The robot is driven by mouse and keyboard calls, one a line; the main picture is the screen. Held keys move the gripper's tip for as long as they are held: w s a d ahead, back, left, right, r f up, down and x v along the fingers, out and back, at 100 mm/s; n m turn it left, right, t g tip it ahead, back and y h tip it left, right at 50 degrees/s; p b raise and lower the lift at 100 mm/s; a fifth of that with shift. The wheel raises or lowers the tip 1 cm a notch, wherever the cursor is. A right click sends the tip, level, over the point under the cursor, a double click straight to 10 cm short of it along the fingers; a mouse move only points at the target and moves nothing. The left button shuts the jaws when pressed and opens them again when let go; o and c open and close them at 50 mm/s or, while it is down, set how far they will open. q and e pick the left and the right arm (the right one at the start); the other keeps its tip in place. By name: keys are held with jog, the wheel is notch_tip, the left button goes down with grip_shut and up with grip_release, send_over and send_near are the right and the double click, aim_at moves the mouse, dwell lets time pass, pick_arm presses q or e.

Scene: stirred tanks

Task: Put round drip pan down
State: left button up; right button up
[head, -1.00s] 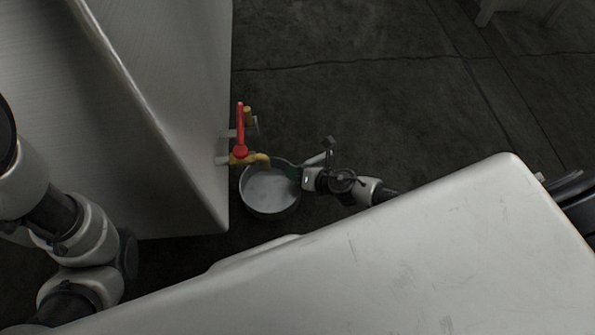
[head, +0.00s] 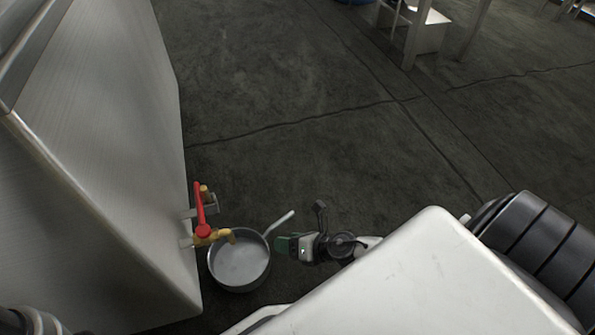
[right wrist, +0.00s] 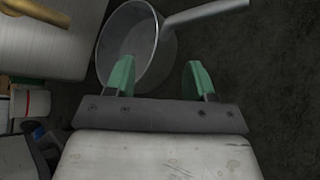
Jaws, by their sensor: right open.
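The round drip pan (head: 240,262) is a grey metal pan with a straight handle. It sits below the brass tap with the red lever (head: 201,215), and looks to be on the floor. My right gripper (head: 283,245) is just right of the pan's rim, apart from the handle in the head view. In the right wrist view the pan (right wrist: 130,45) lies beyond the green fingertips. The right gripper (right wrist: 158,75) is open with nothing between its fingers. My left gripper is not in view.
A large pale tank (head: 110,160) with the tap stands at the left. The dark floor (head: 330,150) is clear beyond the pan and to its right. A white stand (head: 420,30) is at the far top right.

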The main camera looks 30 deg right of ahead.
jog(key=shift+v, duration=1.45)
jog(key=shift+w+r, duration=0.1)
